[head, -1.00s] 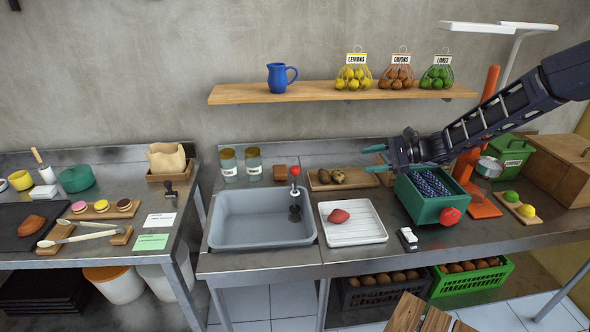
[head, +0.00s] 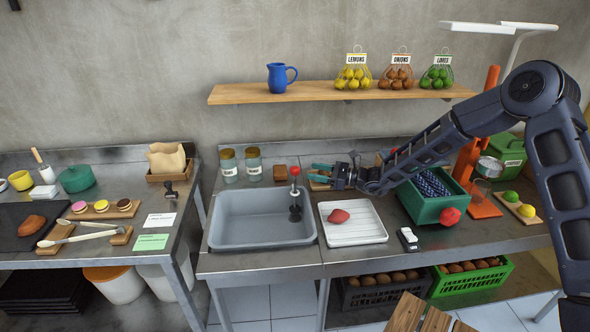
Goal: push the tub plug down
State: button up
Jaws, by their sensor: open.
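My gripper (head: 314,173) has teal fingers and is open and empty. It points left, just right of the red knob and apart from it in the picture. The exact depth between them is unclear.
A white ribbed tray (head: 353,235) with a red item lies right of the tub. My arm passes over a green crate (head: 443,208). Glass jars (head: 228,166) and a brown block (head: 280,173) stand behind the tub. A shelf (head: 330,92) hangs above.

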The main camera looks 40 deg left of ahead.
aim_at(295, 167)
jog(key=x, duration=0.8)
jog(key=shift+s+a, duration=0.15)
